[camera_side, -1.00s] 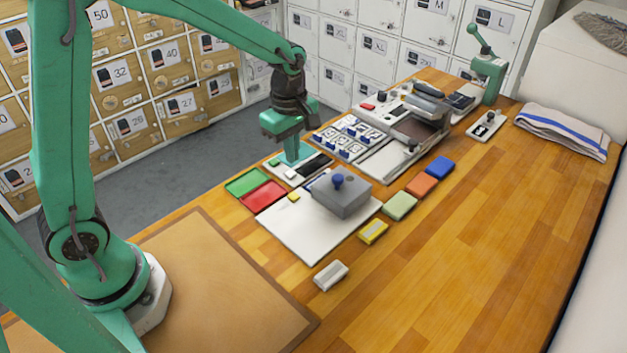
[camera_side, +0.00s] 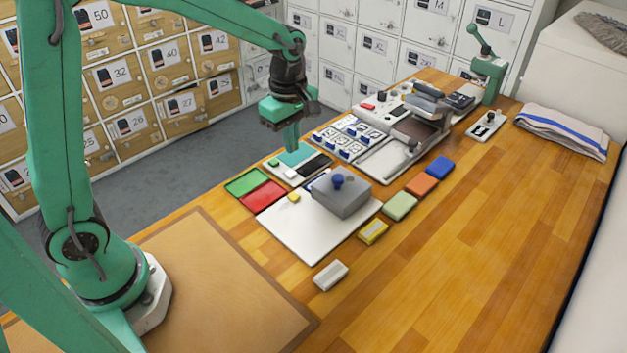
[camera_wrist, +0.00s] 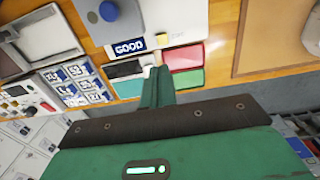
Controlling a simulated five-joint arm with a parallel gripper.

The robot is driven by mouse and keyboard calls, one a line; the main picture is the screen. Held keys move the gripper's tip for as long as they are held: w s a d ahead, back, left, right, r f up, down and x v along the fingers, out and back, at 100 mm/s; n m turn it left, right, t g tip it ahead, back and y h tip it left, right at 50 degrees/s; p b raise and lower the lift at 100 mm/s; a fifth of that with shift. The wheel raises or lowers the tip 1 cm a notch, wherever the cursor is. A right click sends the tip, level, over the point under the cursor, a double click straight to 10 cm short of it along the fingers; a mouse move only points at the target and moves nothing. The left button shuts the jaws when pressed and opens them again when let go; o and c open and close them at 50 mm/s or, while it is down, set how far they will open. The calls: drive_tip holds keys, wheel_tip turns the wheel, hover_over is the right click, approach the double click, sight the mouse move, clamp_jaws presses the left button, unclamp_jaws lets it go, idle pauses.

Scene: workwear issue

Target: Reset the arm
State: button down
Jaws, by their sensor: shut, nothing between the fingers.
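My arm is green and reaches over the left edge of the wooden bench (camera_side: 480,230). My gripper (camera_side: 292,148) points down with its fingers together and nothing held. It hangs above a small panel with a teal pad (camera_side: 296,154) and a black strip (camera_side: 316,164). In the wrist view the closed green fingers (camera_wrist: 158,80) show in front of the panel's edge, and part of the panel is hidden behind them.
Green (camera_side: 246,183) and red (camera_side: 264,196) trays lie beside a white plate (camera_side: 310,235) carrying a grey block with a blue knob (camera_side: 338,182). Several coloured blocks line its right side. A machine (camera_side: 408,130) stands behind. Bare wood lies at right; lockers (camera_side: 140,90) stand at left.

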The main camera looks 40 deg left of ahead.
drive_tip(key=shift+s+r, duration=0.1)
drive_tip(key=s+a+r+m+t, duration=0.1)
drive_tip(key=s+r+m+t, duration=0.1)
drive_tip(key=s+r+m, duration=0.3)
drive_tip(key=s+a+r+m+t, duration=0.2)
drive_tip(key=s+r+m, duration=0.3)
drive_tip(key=s+m, duration=0.8)
drive_tip(key=shift+s+t, duration=0.15)
drive_tip(key=shift+t, duration=0.55)
